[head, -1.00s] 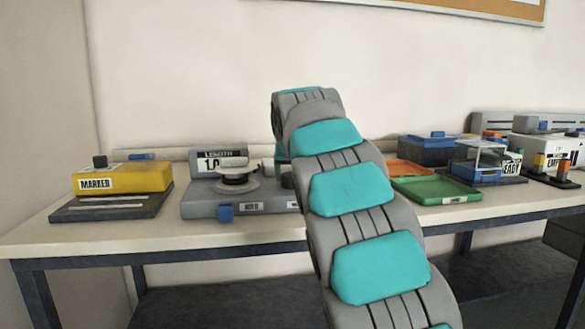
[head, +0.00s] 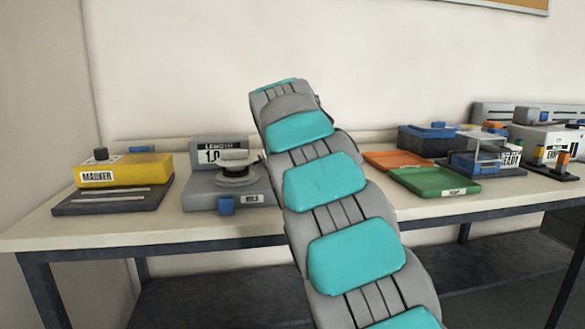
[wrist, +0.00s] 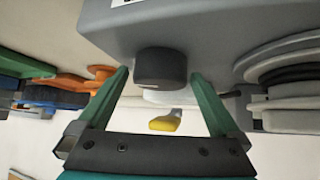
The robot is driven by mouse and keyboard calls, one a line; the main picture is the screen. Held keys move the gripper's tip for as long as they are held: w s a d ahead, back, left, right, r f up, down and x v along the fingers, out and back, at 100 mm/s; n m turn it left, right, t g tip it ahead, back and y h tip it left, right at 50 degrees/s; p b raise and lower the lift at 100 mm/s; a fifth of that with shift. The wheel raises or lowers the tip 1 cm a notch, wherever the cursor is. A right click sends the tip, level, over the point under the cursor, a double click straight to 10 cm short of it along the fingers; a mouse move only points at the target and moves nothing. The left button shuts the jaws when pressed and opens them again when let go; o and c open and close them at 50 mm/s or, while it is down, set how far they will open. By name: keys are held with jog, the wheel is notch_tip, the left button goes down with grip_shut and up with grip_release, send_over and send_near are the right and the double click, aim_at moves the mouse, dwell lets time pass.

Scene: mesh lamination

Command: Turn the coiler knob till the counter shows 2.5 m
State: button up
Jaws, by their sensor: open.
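The coiler (head: 199,203) is a grey unit on the bench with a pale spool (head: 236,180) on top. Its counter (head: 210,156), marked LENGTH, shows digits starting 1.0; the right end is hard to read. In the wrist view, the dark round knob (wrist: 160,62) sticks out of the grey coiler body (wrist: 215,30), beside the spool (wrist: 290,75). My gripper (wrist: 159,76) is open, its two green fingers on either side of the knob with visible gaps. In the head view, my arm hides the knob and my gripper.
A yellow marker box (head: 122,170) stands left of the coiler. A green tray (head: 436,181), an orange tray (head: 395,160), a blue box (head: 428,138) and a clear-covered unit (head: 487,150) stand to the right. The bench's front edge (head: 130,238) is clear.

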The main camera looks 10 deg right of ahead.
jog(key=v, duration=0.7)
jog(key=shift+s+a+r, duration=0.1)
jog(key=shift+s+r, duration=0.15)
jog(key=shift+s, duration=0.05)
